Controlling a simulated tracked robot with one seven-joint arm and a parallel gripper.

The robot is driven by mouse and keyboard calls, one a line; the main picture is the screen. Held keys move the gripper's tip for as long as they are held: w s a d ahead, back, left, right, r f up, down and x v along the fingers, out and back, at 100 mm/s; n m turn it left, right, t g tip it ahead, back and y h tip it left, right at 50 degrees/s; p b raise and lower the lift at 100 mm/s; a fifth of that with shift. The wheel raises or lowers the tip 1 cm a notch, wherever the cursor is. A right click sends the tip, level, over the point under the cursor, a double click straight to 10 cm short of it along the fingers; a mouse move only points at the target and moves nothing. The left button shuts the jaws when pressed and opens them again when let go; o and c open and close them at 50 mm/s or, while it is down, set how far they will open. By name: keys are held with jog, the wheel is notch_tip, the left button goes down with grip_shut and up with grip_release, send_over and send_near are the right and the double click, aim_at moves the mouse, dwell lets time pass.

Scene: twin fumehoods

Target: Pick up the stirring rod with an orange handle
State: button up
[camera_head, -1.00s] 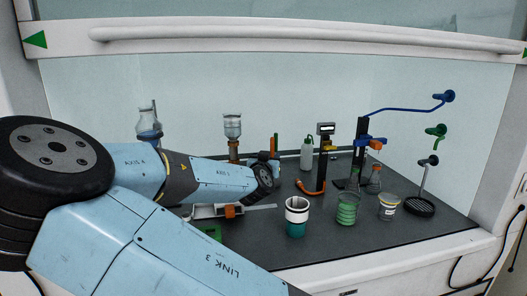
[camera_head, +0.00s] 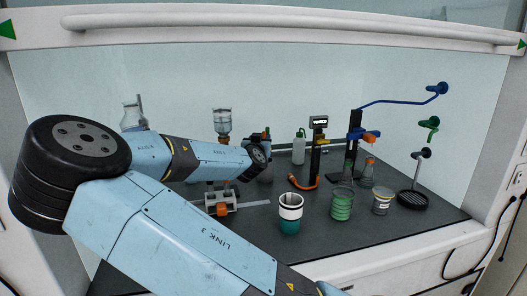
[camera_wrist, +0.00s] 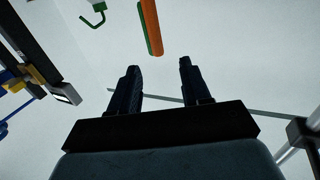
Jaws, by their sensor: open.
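An upright orange handle (camera_wrist: 150,26) with a green one tight beside it shows at the top of the wrist view, cut off by the edge. In the head view the orange handle (camera_head: 268,133) is small, just behind the end of my arm. My gripper (camera_wrist: 158,67) is open and empty, its two dark fingers apart. In the wrist view the orange handle lies beyond the fingertips, roughly in line with the gap between them. In the head view my wrist hides the fingers and what is below the handles.
A wash bottle (camera_head: 299,149), a display stand (camera_head: 317,150) and a clamp stand (camera_head: 355,140) are to the right. A white-and-teal cup (camera_head: 290,213), green beaker (camera_head: 342,205) and small beaker (camera_head: 382,201) stand nearer the front. A glass flask (camera_head: 133,115) is at back left.

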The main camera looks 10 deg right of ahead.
aim_at(264, 136)
jog(key=shift+f+x, duration=0.2)
jog(key=shift+x, duration=0.7)
jog(key=shift+f+x, duration=0.15)
jog(key=shift+x, duration=0.7)
jog(key=shift+f+x, duration=0.2)
jog(key=shift+x, duration=0.7)
jog(key=shift+d, duration=0.15)
jog(key=shift+c, duration=0.4)
grip_shut()
